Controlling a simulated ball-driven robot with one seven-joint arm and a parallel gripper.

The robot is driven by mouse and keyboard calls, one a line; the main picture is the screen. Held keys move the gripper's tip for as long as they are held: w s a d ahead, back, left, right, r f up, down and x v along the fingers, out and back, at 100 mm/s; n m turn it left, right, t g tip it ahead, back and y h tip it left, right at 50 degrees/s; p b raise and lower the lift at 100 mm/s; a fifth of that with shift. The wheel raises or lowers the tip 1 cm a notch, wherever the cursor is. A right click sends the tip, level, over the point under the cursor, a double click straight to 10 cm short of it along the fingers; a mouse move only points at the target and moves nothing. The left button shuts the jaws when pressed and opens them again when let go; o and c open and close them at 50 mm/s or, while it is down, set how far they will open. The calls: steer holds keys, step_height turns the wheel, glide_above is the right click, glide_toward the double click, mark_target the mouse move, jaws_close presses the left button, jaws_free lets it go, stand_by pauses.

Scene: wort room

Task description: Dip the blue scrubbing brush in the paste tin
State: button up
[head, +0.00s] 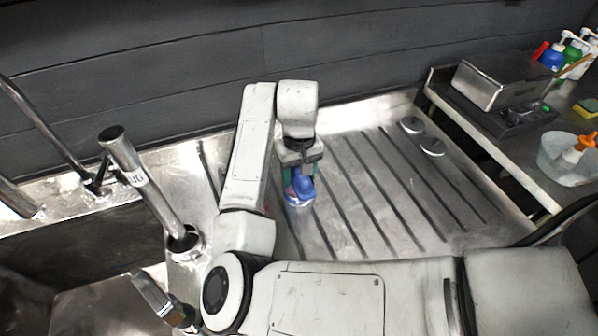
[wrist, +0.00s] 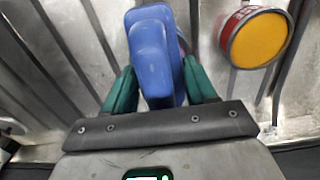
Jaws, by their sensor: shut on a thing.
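My gripper (head: 298,172) points down over the ribbed steel drainboard, in the middle of the head view. Its green fingers (wrist: 160,88) are shut on the blue scrubbing brush (wrist: 153,45), one on each side of the handle. The brush (head: 303,187) also shows below the fingers in the head view, close above or on the drainboard; I cannot tell which. Its bristles are mostly hidden. The paste tin (wrist: 258,38), round with a red side and yellow top, lies right of the brush in the wrist view, apart from it. In the head view my arm seems to hide the tin.
A side counter holds a steel box (head: 490,84), bottles (head: 570,52), a sponge (head: 587,107) and a clear tub (head: 562,165). A tap post (head: 145,185) stands left. The drainboard's right half is mostly clear.

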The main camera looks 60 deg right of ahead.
steer(key=shift+s, duration=0.1)
step_height(320, 180, up, 7)
steer(key=p, duration=0.7)
steer(key=shift+f, duration=0.1)
stand_by(0.9)
